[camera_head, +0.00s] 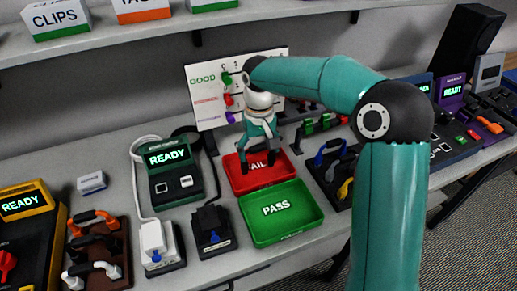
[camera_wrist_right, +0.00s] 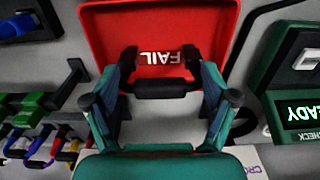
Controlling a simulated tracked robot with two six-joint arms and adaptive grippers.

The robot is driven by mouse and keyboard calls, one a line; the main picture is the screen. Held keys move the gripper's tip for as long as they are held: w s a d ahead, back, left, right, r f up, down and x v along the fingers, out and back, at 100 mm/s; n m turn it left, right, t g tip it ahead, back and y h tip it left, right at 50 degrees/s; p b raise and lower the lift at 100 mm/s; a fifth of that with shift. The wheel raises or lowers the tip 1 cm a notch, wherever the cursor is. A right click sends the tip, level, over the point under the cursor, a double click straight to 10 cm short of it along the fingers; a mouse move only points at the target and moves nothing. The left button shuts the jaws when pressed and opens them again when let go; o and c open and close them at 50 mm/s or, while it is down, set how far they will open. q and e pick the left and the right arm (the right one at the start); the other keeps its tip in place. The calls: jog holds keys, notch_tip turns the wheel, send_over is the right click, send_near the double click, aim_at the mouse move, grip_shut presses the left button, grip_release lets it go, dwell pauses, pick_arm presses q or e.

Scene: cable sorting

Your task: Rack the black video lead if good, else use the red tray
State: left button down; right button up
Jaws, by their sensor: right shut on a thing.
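My right gripper (camera_head: 258,154) is over the red tray (camera_head: 239,184) marked FAIL. In the right wrist view, my right gripper (camera_wrist_right: 165,88) is shut on a black lead (camera_wrist_right: 166,90), gripping its middle bar, with its two dark ends pointing toward the red tray (camera_wrist_right: 104,28). I cannot tell whether the lead touches the tray floor. A board (camera_head: 205,112) marked GOOD, with coloured pegs, stands behind; my right arm hides part of it. A green tester (camera_head: 172,184) shows READY. My left gripper is not in view.
A green PASS tray (camera_head: 262,236) sits in front of the red one. Two socket blocks, one white (camera_head: 153,240) and one black (camera_head: 212,227), stand left of it. Several leads lie in holders at the left (camera_head: 97,245) and right (camera_head: 333,158). A shelf (camera_head: 105,47) runs above.

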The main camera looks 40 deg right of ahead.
jog(key=shift+f, duration=0.2)
dwell(0.6)
jog(key=o, duration=1)
jog(key=shift+r, duration=0.1)
jog(key=shift+r+p, duration=3.5)
jog(key=shift+r, duration=0.45)
jog(key=shift+s+f, duration=0.1)
